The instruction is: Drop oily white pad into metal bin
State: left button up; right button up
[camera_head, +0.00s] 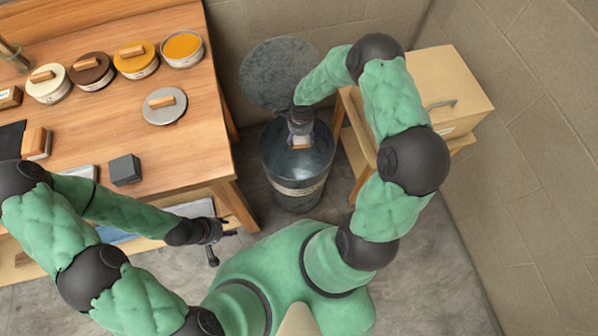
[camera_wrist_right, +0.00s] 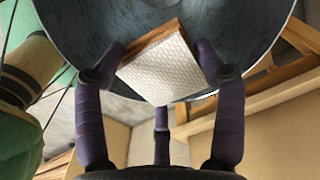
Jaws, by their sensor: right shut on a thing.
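The metal bin (camera_head: 298,202) stands on the floor right of the workbench, with its round lid (camera_head: 268,78) raised behind it. My right gripper (camera_head: 301,138) is over the bin's open mouth. In the right wrist view, my right gripper (camera_wrist_right: 160,55) is shut on the white pad (camera_wrist_right: 160,72), a textured white face on a wooden block (camera_wrist_right: 158,38). The curved grey metal of the bin (camera_wrist_right: 85,22) shows behind the pad. My left gripper (camera_head: 224,240) is empty, its fingers apart, by the workbench's front right corner.
The workbench (camera_head: 135,125) holds several round tins, a loose grey lid (camera_head: 164,105) with a wooden handle and a dark grey block (camera_head: 125,169). A wooden cabinet (camera_head: 435,85) on a stand is right of the bin, close to my right arm. Walls close off the back and right.

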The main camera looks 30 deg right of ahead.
jog(key=o, duration=1.1)
notch_tip(320, 180, up, 12)
dwell(0.4)
